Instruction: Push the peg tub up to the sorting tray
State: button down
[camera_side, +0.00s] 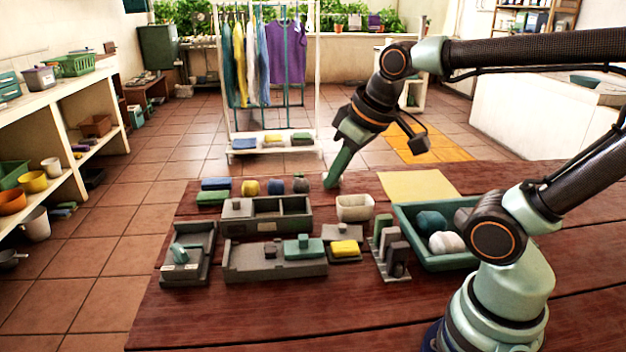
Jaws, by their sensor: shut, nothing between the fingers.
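A small cream tub (355,214), which looks like the peg tub, stands upright on the red-brown wooden table. A grey tray with compartments (292,222), which looks like the sorting tray, lies to its left, with a strip of bare table between them. My gripper (332,181) points down with its green fingers shut and empty. It is just behind and left of the cream tub, apart from it, near the table's back edge. What the tub holds is too small to tell.
A teal tray (400,228) with rolled balls is right of the tub. A yellow cloth (418,185) lies behind it. Grey fixtures with a yellow block (345,248) and a green block (304,247) stand in front. Several small coloured items sit behind the grey tray.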

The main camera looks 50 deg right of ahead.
jog(key=w+d+n+g, duration=0.2)
jog(key=w+d, duration=0.3)
jog(key=n+g, duration=0.3)
jog(key=n, duration=0.3)
send_near(344, 204)
jog(key=s+a+r, duration=0.1)
jog(key=a+r, duration=0.1)
notch_tip(344, 204, down, 10)
jog(key=shift+s+a, duration=0.1)
jog(key=w+a, duration=0.5)
jog(key=shift+w+a, duration=0.1)
